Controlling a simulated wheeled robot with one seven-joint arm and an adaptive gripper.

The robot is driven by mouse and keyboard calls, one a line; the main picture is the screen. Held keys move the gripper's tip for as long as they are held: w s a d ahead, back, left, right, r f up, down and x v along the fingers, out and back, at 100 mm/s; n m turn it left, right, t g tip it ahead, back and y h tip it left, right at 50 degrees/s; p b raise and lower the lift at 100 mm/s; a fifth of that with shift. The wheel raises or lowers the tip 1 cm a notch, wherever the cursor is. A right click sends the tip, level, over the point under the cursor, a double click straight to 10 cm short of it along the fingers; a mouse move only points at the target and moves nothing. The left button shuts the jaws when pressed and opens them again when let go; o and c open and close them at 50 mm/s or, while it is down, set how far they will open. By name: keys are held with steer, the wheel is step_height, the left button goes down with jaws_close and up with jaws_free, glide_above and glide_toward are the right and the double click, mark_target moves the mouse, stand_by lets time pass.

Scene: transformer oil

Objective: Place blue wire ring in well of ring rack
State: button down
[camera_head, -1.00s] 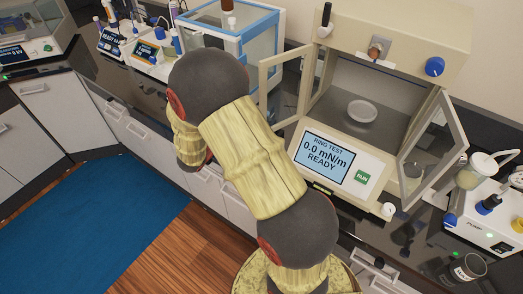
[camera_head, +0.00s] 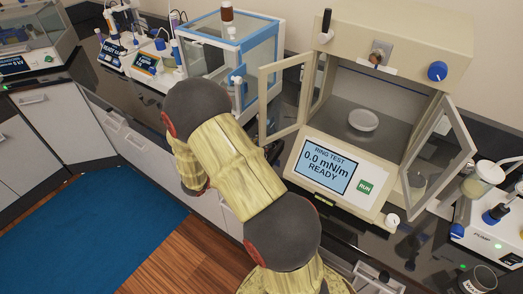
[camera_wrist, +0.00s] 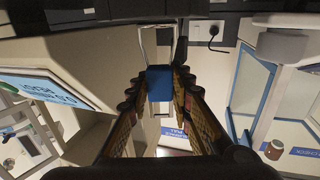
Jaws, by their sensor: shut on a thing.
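My gripper (camera_wrist: 159,90) shows in the wrist view, its two dark fingers shut on a blue block-like piece (camera_wrist: 159,80), which looks like the handle of the blue wire ring. The held piece is up in the air, between the ring tester and the blue-framed cabinet in the wrist view.
The ring tester (camera_head: 340,206) has both glass doors open and a white dish (camera_head: 363,120) inside. The blue-framed glass cabinet (camera_head: 236,40) stands to its left. A pump (camera_head: 487,232) and a cup (camera_head: 478,280) are at the right. The open doors are obstacles beside my arm.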

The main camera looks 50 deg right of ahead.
steer(key=shift+f, duration=0.95)
steer(key=shift+f, duration=0.2)
steer(key=c, duration=1.6)
jaws_free()
steer(key=shift+r, duration=0.15)
